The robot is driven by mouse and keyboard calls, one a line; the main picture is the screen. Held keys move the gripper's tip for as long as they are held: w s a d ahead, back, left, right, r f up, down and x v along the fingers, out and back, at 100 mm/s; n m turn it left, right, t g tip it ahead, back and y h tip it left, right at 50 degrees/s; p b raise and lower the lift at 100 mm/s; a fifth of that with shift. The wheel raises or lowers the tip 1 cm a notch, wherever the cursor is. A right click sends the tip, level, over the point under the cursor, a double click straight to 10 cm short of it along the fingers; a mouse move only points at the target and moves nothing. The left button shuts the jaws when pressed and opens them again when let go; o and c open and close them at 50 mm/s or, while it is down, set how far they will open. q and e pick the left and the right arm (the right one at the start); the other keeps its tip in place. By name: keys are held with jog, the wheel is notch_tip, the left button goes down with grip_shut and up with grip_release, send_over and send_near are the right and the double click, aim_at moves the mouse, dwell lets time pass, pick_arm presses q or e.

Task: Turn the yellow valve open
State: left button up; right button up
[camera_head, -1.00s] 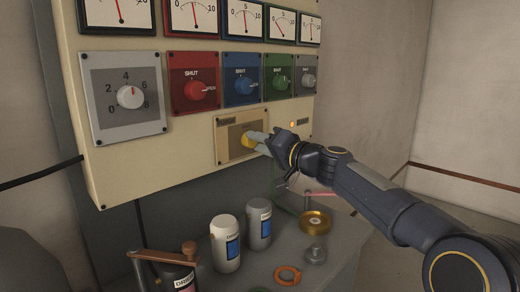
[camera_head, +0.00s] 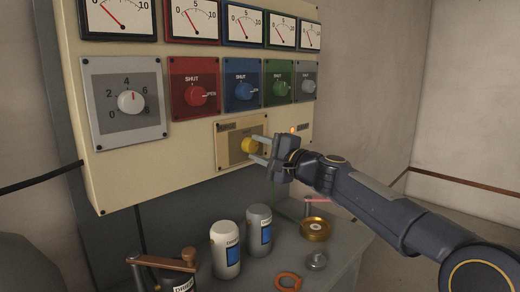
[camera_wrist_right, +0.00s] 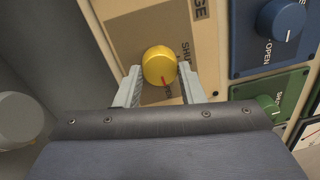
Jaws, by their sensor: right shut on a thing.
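The yellow valve (camera_head: 250,145) is a round knob on a tan plate (camera_head: 226,155) low on the cream panel. My left gripper is not in view.
Red (camera_head: 195,96), blue (camera_head: 241,95) and green (camera_head: 279,89) knobs sit above the yellow one, beside a grey dial (camera_head: 131,102). Gauges line the top. Below, a bench (camera_head: 338,250) holds two canisters, a brass disc (camera_head: 314,229) and an orange ring (camera_head: 289,281).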

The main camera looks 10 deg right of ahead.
jog(key=shift+m, duration=0.4)
jog(key=o, duration=1)
jog(key=shift+s+d+f, duration=0.1)
jog(key=shift+s+d, duration=0.2)
jog(key=shift+s, duration=0.05)
jog(key=b+v, duration=0.1)
jog(key=v, duration=0.6)
jog(key=shift+a+b, duration=0.1)
jog(key=shift+b, duration=0.3)
